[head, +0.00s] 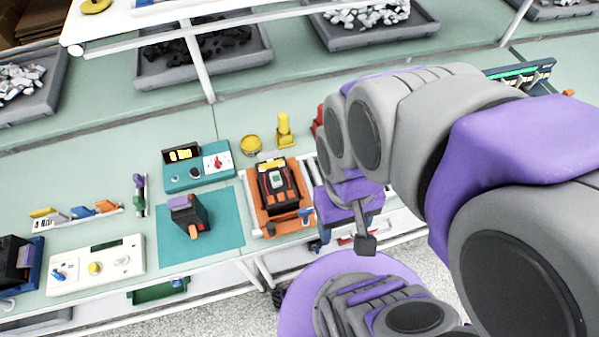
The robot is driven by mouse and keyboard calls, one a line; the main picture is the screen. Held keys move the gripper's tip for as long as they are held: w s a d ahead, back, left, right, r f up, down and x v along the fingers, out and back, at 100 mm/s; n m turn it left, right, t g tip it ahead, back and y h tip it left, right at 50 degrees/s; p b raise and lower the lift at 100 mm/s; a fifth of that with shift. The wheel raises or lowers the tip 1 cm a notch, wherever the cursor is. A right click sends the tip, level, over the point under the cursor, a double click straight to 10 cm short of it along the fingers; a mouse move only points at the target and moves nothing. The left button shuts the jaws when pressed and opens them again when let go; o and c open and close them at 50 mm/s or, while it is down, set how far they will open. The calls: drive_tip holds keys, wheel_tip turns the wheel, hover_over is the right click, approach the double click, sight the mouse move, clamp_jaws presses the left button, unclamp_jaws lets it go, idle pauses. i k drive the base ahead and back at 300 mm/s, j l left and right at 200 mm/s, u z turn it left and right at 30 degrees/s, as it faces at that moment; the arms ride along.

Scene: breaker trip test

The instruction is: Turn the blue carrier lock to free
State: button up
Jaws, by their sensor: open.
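The carrier is an orange tray (259,218) near the front edge of the bench, with a black device (271,202) seated in it. A small blue lever (305,213), which looks like the carrier lock, sits at the tray's front right corner. My gripper (364,238) is to the right of the carrier and nearer the front edge, apart from the blue lever in the picture. It is open and nothing shows in it. One dark fingertip is visible; the other is hard to make out. The lever's exact angle is too small to tell.
A dark device with an orange lever (188,214) stands on a teal mat (226,240) left of the carrier. A teal test box (183,180) and a yellow post (284,132) stand behind. A white panel (123,266) lies front left. My arm hides the bench's right side.

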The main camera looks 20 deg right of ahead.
sight(304, 212)
drive_tip(key=k+j, duration=0.1)
drive_tip(key=j, duration=0.3)
drive_tip(key=k+j, duration=0.1)
drive_tip(key=j, duration=0.3)
drive_tip(key=k+j+z, duration=0.1)
drive_tip(key=j, duration=0.3)
drive_tip(key=k+j, duration=0.15)
drive_tip(key=j, duration=0.25)
